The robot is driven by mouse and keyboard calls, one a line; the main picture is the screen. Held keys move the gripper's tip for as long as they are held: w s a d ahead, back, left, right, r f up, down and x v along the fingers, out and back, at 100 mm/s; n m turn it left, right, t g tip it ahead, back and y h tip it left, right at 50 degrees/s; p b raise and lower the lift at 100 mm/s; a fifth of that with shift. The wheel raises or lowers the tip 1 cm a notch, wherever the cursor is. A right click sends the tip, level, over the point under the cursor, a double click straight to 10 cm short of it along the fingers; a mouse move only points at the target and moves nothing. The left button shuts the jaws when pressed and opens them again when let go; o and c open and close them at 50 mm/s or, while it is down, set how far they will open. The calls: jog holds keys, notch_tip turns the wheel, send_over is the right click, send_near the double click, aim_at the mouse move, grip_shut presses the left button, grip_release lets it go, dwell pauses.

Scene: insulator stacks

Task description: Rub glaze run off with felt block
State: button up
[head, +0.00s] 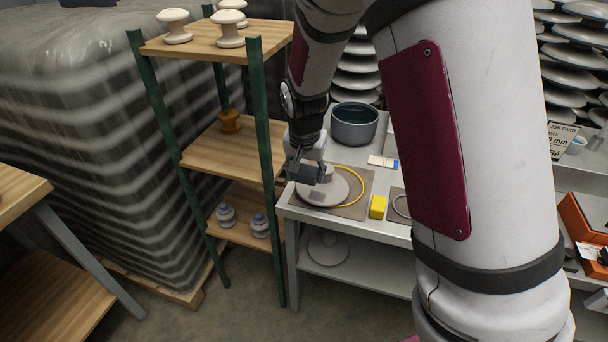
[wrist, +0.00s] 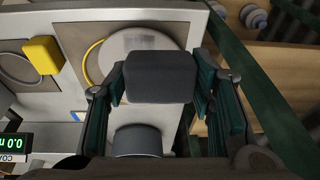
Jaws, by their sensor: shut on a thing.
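My gripper (head: 310,174) is over the left end of the bench, low above a pale round insulator disc (head: 335,192). In the wrist view my gripper (wrist: 160,85) is shut on a dark grey felt block (wrist: 160,77), with a finger on each side of it. The disc (wrist: 135,42) lies behind the block in that view and is partly hidden by it. I cannot tell whether the block touches the disc. No glaze run can be made out on the visible part of the disc.
A yellow ring (head: 361,184) curves around the disc on a brown mat (head: 352,211). A yellow block (head: 378,207) and a grey bowl (head: 354,125) stand nearby on the bench. A green-post shelf (head: 225,150) with insulators stands close on the left.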

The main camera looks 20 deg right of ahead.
aim_at(328, 200)
jog(key=shift+w+f, duration=0.1)
jog(key=shift+f, duration=0.15)
jog(key=shift+b+x, duration=2.45)
jog(key=shift+x, duration=0.35)
jog(key=shift+b+x, duration=0.65)
jog(key=shift+x, duration=0.35)
jog(key=shift+d, duration=0.15)
jog(key=shift+s+d, duration=0.85)
jog(key=shift+d, duration=0.3)
jog(key=shift+s+d+f, duration=0.1)
jog(key=shift+s+d, duration=0.35)
jog(key=shift+d, duration=0.2)
jog(key=shift+s+d+f, duration=0.15)
jog(key=shift+s+d, duration=0.3)
jog(key=shift+d, duration=0.2)
jog(key=shift+f, duration=0.15)
